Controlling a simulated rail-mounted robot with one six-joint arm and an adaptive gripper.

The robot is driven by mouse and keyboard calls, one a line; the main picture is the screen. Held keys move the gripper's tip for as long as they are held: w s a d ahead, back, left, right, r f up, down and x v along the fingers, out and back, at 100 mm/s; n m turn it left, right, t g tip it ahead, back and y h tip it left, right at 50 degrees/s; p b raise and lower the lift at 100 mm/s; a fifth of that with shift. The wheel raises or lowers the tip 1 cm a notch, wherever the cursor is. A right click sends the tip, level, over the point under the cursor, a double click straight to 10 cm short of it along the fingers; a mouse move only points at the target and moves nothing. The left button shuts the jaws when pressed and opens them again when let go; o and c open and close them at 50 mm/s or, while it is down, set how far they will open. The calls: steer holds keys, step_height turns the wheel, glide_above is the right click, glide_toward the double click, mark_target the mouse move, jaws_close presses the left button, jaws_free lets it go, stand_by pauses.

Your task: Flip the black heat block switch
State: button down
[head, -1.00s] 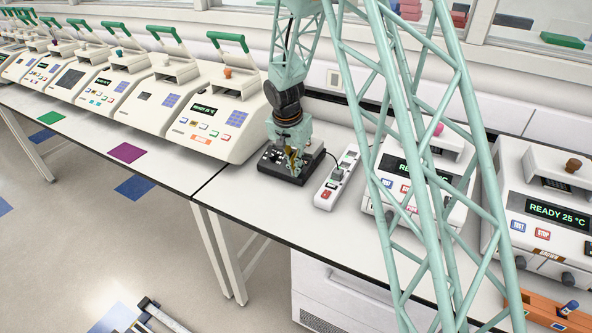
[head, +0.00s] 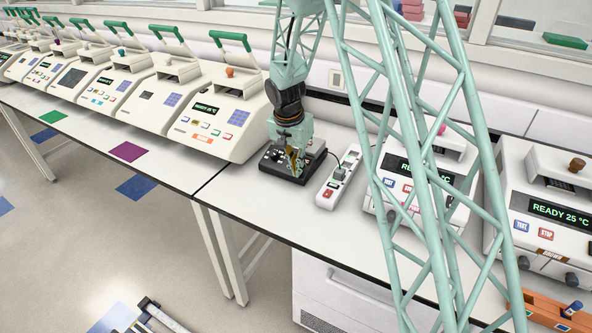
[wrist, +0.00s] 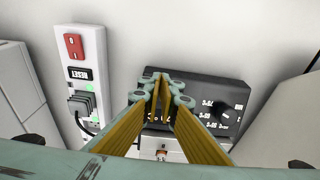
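The black heat block (head: 291,176) is a low dark box on the bench in the head view. Its dark panel (wrist: 205,92) shows in the wrist view, with white markings and a black knob (wrist: 223,113) on the right. My gripper (head: 293,168) points down over the block. In the wrist view, my gripper's (wrist: 162,82) yellow fingers come together at their tips, in front of the panel's left part. I see nothing held between them. A small metallic part shows between the fingers lower down; I cannot tell if it is the switch. The fingers hide part of the panel.
A white power strip (head: 327,198) with a red switch lies just right of the block, with a plug and cable in it. It also shows in the wrist view (wrist: 97,48). Thermal cyclers (head: 205,142) stand left and right. The bench front (head: 262,212) is clear.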

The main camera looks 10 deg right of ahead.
steer(key=shift+w+d, duration=0.55)
steer(key=shift+d, duration=0.1)
steer(key=shift+r, duration=0.55)
step_height(320, 180, up, 13)
steer(key=s+a, duration=0.2)
steer(key=shift+p, duration=0.4)
stand_by(0.4)
